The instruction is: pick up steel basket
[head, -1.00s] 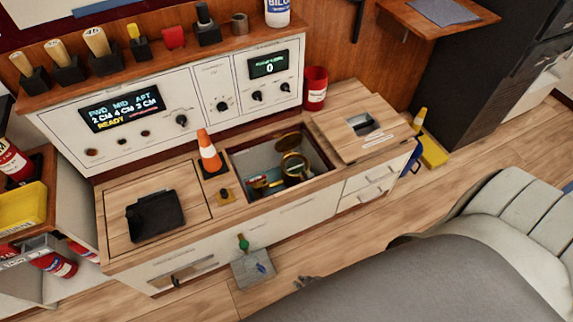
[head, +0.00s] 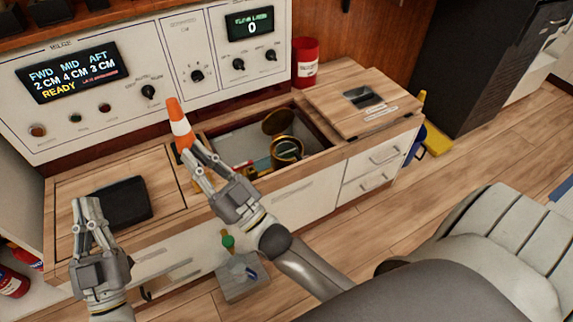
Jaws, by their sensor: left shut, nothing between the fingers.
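I cannot make out a steel basket for certain. The open well (head: 325,160) in the counter holds a brass-coloured round piece (head: 287,150) and a second brass disc (head: 277,122); its lower left contents are partly hidden by my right gripper. My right gripper (head: 191,150) is over the counter left of the well, with its fingertips in front of the orange cone's base; whether it touches the cone is unclear, as is its opening. My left gripper (head: 89,203) is shut and empty at the left, near the black tray-like piece.
An orange and white cone (head: 179,124) stands left of the well. A black flat piece (head: 125,202) lies on the left counter. A red canister (head: 306,62) stands behind the well. A wooden lid (head: 330,97) covers the right counter. A small grey box (head: 240,285) sits below.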

